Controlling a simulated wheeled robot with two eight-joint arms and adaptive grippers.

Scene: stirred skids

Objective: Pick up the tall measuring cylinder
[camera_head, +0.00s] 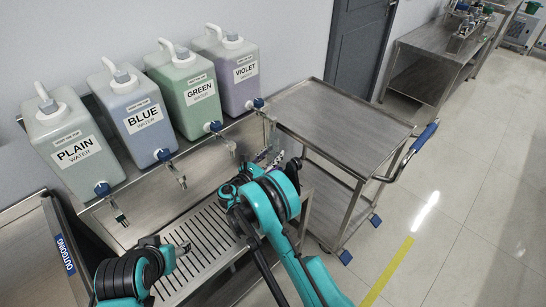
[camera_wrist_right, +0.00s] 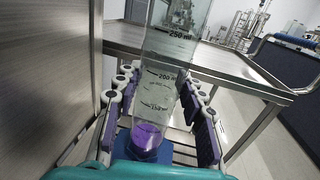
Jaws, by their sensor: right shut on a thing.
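The tall measuring cylinder (camera_wrist_right: 160,85) is clear, with printed marks including 200 and 250 ml and violet liquid at its lower visible end. In the right wrist view it stands between the fingers of my right gripper (camera_wrist_right: 160,115), which is shut on it. In the head view my right arm largely hides this gripper (camera_head: 268,160), near the right end of the steel sink unit. I cannot tell there whether the cylinder's base touches anything. My left gripper (camera_head: 182,247) is low over the slotted grate, apart from the cylinder; its jaw opening is unclear.
Containers of plain (camera_head: 70,145), blue (camera_head: 138,112), green (camera_head: 192,88) and violet water (camera_head: 236,70) stand behind the slotted grate (camera_head: 205,235), their taps facing forward. A steel cart (camera_head: 340,125) with an empty top stands at right.

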